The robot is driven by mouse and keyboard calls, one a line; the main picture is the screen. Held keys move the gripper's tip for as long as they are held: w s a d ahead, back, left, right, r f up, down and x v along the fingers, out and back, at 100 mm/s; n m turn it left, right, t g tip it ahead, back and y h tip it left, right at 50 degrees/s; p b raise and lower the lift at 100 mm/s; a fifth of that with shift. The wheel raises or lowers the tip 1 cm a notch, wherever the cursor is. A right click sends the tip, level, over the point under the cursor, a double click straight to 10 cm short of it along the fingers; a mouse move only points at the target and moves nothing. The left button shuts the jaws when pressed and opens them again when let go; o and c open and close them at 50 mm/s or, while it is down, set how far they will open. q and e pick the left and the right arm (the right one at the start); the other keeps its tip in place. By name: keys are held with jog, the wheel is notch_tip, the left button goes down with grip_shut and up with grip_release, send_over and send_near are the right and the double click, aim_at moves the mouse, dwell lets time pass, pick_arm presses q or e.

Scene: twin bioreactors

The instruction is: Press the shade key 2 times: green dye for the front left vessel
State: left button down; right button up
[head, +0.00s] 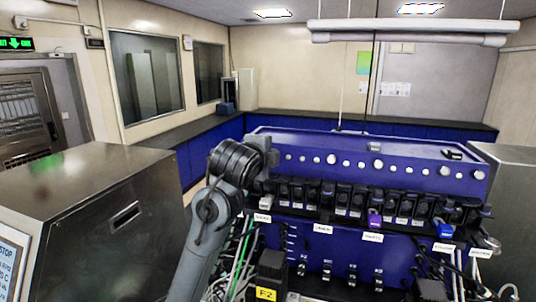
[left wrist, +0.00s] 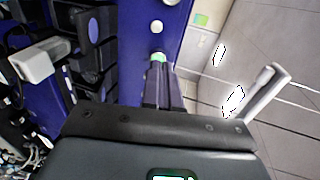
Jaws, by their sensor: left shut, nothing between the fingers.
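The shade key is probably the small green spot (left wrist: 157,58) at the tip of my left gripper (left wrist: 159,66) in the left wrist view. The gripper's fingers are shut with nothing between them and overlap the spot; I cannot tell whether they touch it. In the head view my left gripper (head: 268,158) is at the left end of the blue-purple panel (head: 400,146). The arm and wrist hide its fingertips and the key there. The front left vessel cannot be made out. My right gripper is not in view.
White round knobs (head: 331,159) run along the panel's face. Below them is a row of black modules (head: 342,194) with white labels (head: 323,229). Cables (head: 240,250) hang beneath on the left. A steel cabinet (head: 90,220) stands at left.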

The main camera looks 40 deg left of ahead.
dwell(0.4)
pick_arm(q)
jog(key=shift+s+d+r, duration=0.2)
jog(key=shift+s+d, duration=0.05)
jog(key=shift+s, duration=0.2)
jog(key=shift+p+v, duration=0.65)
jog(key=shift+v, duration=1.8)
